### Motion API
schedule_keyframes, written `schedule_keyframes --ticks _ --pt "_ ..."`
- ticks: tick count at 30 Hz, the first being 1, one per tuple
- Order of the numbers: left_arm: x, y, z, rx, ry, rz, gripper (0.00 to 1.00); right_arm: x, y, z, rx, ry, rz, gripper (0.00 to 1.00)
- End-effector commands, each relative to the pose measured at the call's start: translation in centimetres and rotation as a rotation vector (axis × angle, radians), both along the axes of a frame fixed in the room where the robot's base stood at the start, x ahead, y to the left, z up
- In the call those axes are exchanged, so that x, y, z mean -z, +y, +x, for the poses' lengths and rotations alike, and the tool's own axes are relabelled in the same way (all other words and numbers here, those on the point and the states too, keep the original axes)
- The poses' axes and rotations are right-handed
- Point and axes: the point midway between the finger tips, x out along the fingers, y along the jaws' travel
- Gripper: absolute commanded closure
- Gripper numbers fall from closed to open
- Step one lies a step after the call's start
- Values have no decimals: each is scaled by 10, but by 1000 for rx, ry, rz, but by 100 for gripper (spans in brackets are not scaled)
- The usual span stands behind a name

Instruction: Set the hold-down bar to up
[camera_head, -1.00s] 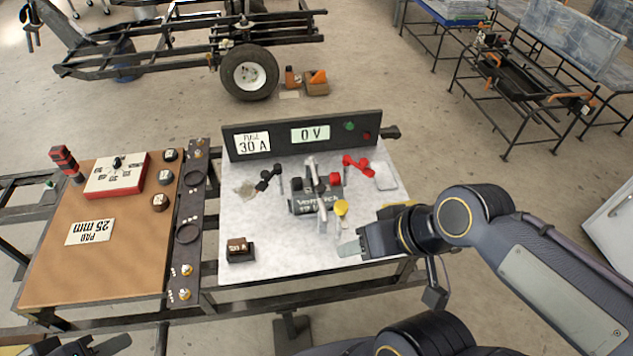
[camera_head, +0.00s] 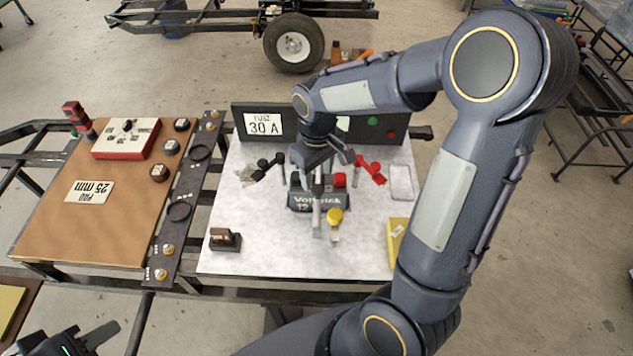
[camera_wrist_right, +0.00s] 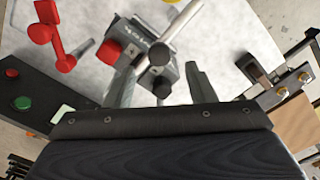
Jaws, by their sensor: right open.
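The dark battery (camera_head: 303,203) stands on the white bench top, with a red terminal cap (camera_head: 340,180). A grey hold-down bar (camera_head: 316,213) runs over its middle; in the right wrist view the bar (camera_wrist_right: 180,28) slants over the battery (camera_wrist_right: 178,75). I cannot tell its exact angle. My right gripper (camera_head: 320,162) is above the back of the battery, pointing down and partly hidden by its wrist. In the right wrist view its fingers (camera_wrist_right: 162,85) are apart with nothing clearly held between them. My left gripper (camera_head: 85,342) is at the bottom left edge, away from the bench.
A black panel (camera_head: 245,128) reading 30 A stands behind the battery. Red (camera_head: 371,172) and black (camera_head: 266,167) clamps lie either side. The bench top's front is mostly clear.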

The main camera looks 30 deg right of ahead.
Motion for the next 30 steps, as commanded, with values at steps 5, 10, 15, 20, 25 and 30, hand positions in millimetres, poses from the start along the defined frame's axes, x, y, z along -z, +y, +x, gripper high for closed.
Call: schedule_keyframes --ticks 5,10,15,20,25,30 --pt "3 0 0 0 0 0 64 30 0 -1 0 3 0 50" --pt "4 0 0 0 0 0 64 44 0 -1 1 2 1 50" --pt "4 0 0 0 0 0 64 47 0 0 1 -1 1 50" --pt "4 0 0 0 0 0 64 47 0 0 1 -1 1 53" --pt "4 0 0 0 0 0 64 47 0 0 1 -1 1 75" --pt "4 0 0 0 0 0 64 47 0 0 1 -1 1 97"
